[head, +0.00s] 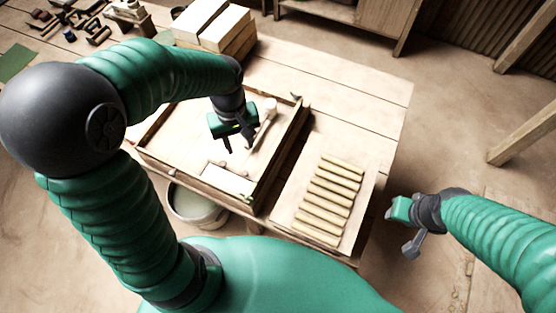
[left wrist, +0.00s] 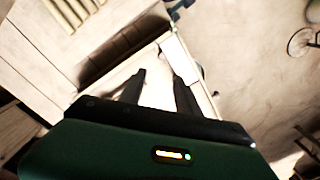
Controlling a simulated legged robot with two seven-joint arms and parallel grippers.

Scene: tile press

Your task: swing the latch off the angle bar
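A shallow wooden box (head: 288,140) stands on the table. A pale bar with a rounded end (head: 270,105) lies slantwise in it, beside my left gripper; I cannot tell whether it is the latch or the angle bar. A white plate (head: 228,180) with small knobs lies near the box's front side; a white strip shows past the fingers in the left wrist view (left wrist: 174,48). My left gripper (head: 238,146) points down over the box, its two fingers apart with nothing visible between them (left wrist: 160,78). My right gripper (head: 408,236) hangs off the table's right side; its finger gap is unclear.
A board with several pale strips (head: 326,200) lies right of the box. Stacked blocks (head: 213,25) stand behind it. A bucket (head: 195,208) is on the floor below the front edge. Tools lie at the far left. The table's back right (head: 360,95) is clear.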

